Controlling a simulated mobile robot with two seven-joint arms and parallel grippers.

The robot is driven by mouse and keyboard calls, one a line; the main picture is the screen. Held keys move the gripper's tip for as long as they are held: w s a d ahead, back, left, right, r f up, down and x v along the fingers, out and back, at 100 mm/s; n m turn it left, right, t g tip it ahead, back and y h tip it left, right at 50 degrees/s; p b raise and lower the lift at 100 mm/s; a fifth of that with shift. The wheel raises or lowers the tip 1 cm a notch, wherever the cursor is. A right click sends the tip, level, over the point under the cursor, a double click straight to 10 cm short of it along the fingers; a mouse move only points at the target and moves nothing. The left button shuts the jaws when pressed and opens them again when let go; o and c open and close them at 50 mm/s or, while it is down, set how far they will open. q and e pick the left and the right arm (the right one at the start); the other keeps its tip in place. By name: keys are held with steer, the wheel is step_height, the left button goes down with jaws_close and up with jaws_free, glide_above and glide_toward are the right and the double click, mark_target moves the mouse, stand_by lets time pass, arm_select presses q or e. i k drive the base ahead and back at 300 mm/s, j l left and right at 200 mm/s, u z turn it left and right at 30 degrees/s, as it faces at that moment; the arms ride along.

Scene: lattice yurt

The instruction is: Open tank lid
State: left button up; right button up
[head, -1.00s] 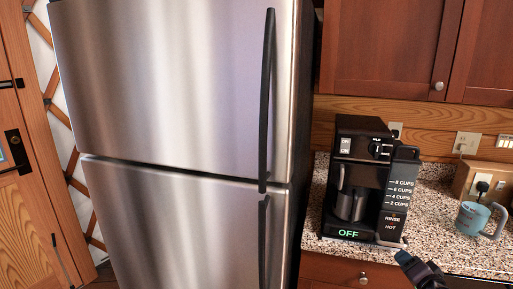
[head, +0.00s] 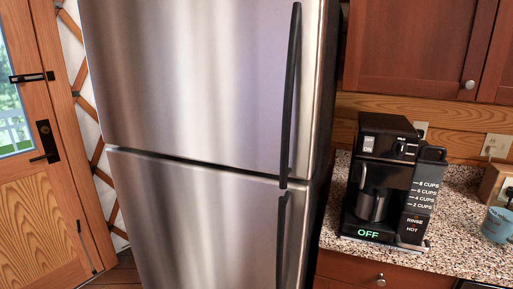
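The black coffee maker (head: 378,160) stands upright on the speckled counter, right of the fridge. Its dark water tank (head: 422,190) is on its right side, marked with cup levels and the words RINSE and HOT. The tank lid (head: 432,153) at the top of the tank looks closed. A steel carafe (head: 371,205) sits inside the machine, and a green OFF shows on its base. Neither of my grippers is in view.
A tall steel fridge (head: 190,90) with black handles fills the middle. A wooden door (head: 40,210) is at left. A blue mug (head: 496,225) and wall sockets are at right. Wooden cabinets (head: 415,45) hang above the counter (head: 465,240), which has bare room right of the machine.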

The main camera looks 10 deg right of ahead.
mark_target(426, 153)
steer(key=z, duration=1.35)
